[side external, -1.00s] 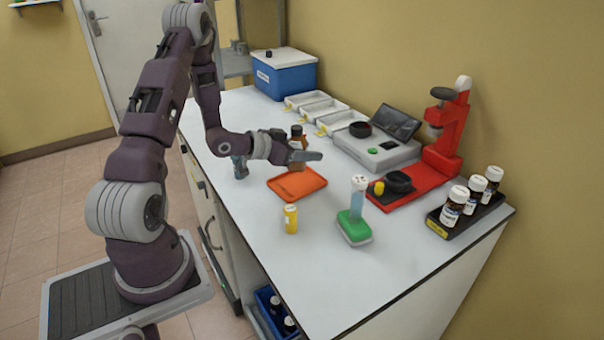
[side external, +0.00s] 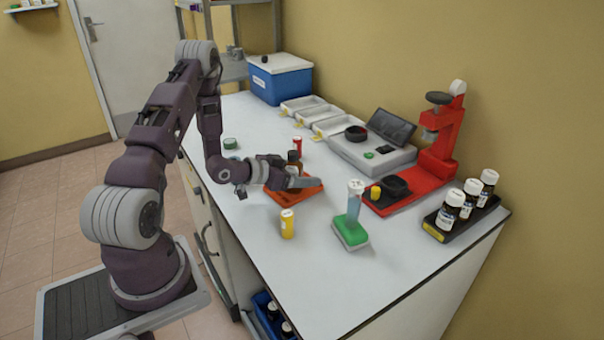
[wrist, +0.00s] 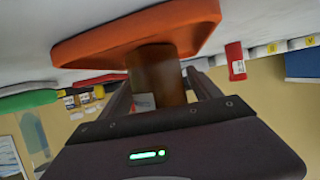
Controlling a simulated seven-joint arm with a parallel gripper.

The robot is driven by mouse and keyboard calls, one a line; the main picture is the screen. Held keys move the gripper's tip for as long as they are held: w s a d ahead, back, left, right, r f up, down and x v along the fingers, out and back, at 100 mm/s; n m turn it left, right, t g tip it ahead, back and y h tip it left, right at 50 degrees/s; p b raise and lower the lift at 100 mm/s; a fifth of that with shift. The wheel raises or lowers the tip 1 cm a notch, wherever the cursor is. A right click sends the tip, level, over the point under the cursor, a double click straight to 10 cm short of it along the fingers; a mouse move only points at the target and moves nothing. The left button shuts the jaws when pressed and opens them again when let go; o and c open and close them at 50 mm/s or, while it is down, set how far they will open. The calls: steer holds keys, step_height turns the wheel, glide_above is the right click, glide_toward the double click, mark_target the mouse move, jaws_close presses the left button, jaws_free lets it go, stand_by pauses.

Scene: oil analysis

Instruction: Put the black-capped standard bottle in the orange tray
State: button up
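The black-capped brown bottle (side external: 293,168) stands upright over the orange tray (side external: 311,190). My gripper (side external: 303,182) is at the bottle's side, with its fingers around the body. In the wrist view the brown bottle (wrist: 155,75) is between my two fingers (wrist: 163,92), its end at the orange tray's surface (wrist: 100,40). I cannot tell whether the base touches the tray. My gripper hides part of the bottle and the tray in the side view.
A red container (side external: 297,143) stands just behind the bottle. A yellow-bodied vial (side external: 287,223) stands in front of the tray. A green-based holder (side external: 350,232) with a tube is to the right. A red stand (side external: 440,150) and several bottles in a black rack (side external: 445,224) are farther right.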

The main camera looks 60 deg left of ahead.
steer(key=shift+r, duration=0.1)
steer(key=shift+s+r, duration=0.2)
steer(key=shift+s, duration=0.15)
steer(key=v, duration=1.1)
steer(key=d+r+g+y, duration=0.2)
steer(key=d+r+g, duration=0.15)
steer(key=r, duration=0.45)
steer(key=d+r+g+y, duration=0.2)
steer(key=d+r, duration=0.3)
steer(key=r, duration=0.3)
steer(key=s+d+r+g+h, duration=0.1)
steer(key=s+d+h, duration=0.1)
steer(key=s+d, duration=0.6)
steer(key=s+d+r+g+h, duration=0.1)
steer(key=s+d+r+h, duration=0.1)
steer(key=s+d, duration=0.6)
steer(key=shift+s+r, duration=0.15)
steer(key=shift+r, duration=0.15)
